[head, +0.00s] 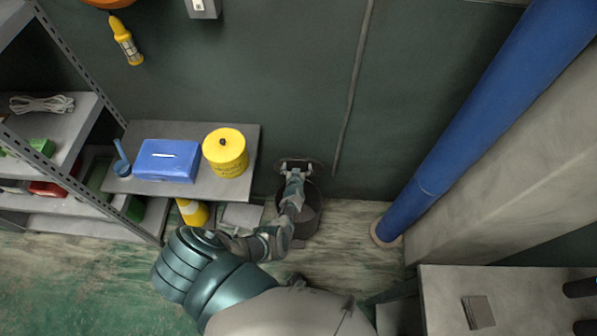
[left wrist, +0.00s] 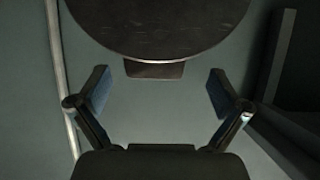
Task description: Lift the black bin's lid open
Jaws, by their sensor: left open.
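The black bin (head: 308,222) stands on the floor against the wall, right of the low shelf. My left arm crosses in front of it and hides part of it. Its round dark lid (head: 317,168) appears raised at the back, close to the wall. In the left wrist view the lid (left wrist: 158,25) is a large dark disc with a small tab (left wrist: 155,69) at its lower edge. My left gripper (head: 297,166) is open at the lid. In the left wrist view its fingers (left wrist: 158,80) are apart, one on each side of the tab, with visible gaps. My right gripper is not in view.
A grey low shelf (head: 236,189) left of the bin holds a blue box (head: 166,163) and a yellow canister (head: 226,155). A yellow bottle (head: 192,212) stands below. A blue pipe (head: 470,120) rises at right. A grey table (head: 530,290) is at lower right.

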